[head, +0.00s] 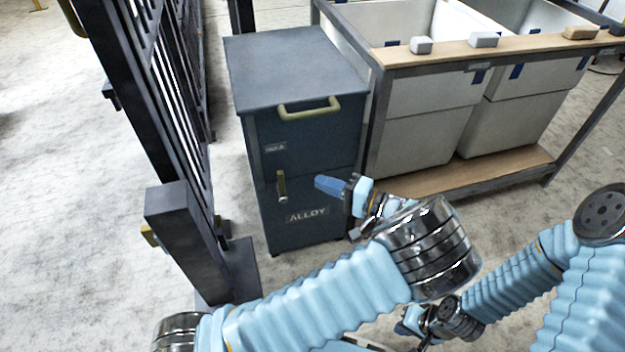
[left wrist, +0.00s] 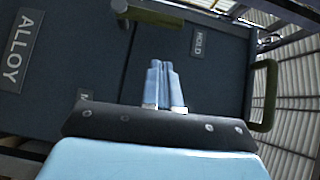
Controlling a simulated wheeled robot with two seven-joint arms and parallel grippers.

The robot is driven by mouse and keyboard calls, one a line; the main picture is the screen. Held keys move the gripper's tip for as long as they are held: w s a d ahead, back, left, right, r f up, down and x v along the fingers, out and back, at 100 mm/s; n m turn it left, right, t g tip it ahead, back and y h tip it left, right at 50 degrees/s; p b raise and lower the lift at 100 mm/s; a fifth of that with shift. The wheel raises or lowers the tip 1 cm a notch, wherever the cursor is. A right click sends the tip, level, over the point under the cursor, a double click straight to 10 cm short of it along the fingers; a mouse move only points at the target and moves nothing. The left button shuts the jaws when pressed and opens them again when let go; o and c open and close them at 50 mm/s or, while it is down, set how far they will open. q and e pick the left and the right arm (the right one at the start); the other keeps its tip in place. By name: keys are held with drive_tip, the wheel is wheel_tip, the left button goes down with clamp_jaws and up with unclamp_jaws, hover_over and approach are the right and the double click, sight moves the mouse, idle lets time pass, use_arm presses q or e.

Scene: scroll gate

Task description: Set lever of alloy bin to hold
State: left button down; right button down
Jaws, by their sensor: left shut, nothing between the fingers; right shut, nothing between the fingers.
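The alloy bin (head: 300,80) is a dark blue-grey cabinet with an ALLOY plate (head: 307,216) low on its front. A brass lever (head: 282,185) stands roughly upright on the front, below a small HOLD label (head: 275,147). In the left wrist view, turned sideways, the lever (left wrist: 155,13) is at the top edge, the HOLD label (left wrist: 198,42) right of it. My left gripper (head: 322,184) is shut and empty, in front of the bin, to the right of the lever and apart from it. My right gripper (head: 424,340) is low in the head view, partly hidden.
A brass handle (head: 308,109) sits on the bin's upper front. A dark barred gate (head: 165,100) with a thick post (head: 180,235) stands left. A metal-framed rack with pale bins (head: 425,140) stands right, with small blocks on its wooden rail. Floor shows between gate and cabinet.

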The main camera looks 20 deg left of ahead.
use_arm(q)
drive_tip(key=s+d, duration=0.1)
drive_tip(key=d, duration=0.5)
drive_tip(key=shift+d, duration=0.25)
drive_tip(key=s+a+f+m+g+h+p, duration=0.1)
drive_tip(key=s+a+f+g+h+p, duration=0.15)
drive_tip(key=s+a+f+h, duration=0.45)
drive_tip(key=s+a+f+m+g+h+p, duration=0.1)
drive_tip(key=s+a+f+g+h, duration=0.2)
drive_tip(key=f, duration=0.7)
drive_tip(key=s+d+n+t+h+p, duration=0.2)
drive_tip(key=s+d+n+h+p, duration=0.3)
drive_tip(key=s+h, duration=0.3)
drive_tip(key=shift+d+r+t+h, duration=0.35)
drive_tip(key=shift+d+h, duration=0.1)
drive_tip(key=shift+h, duration=1.15)
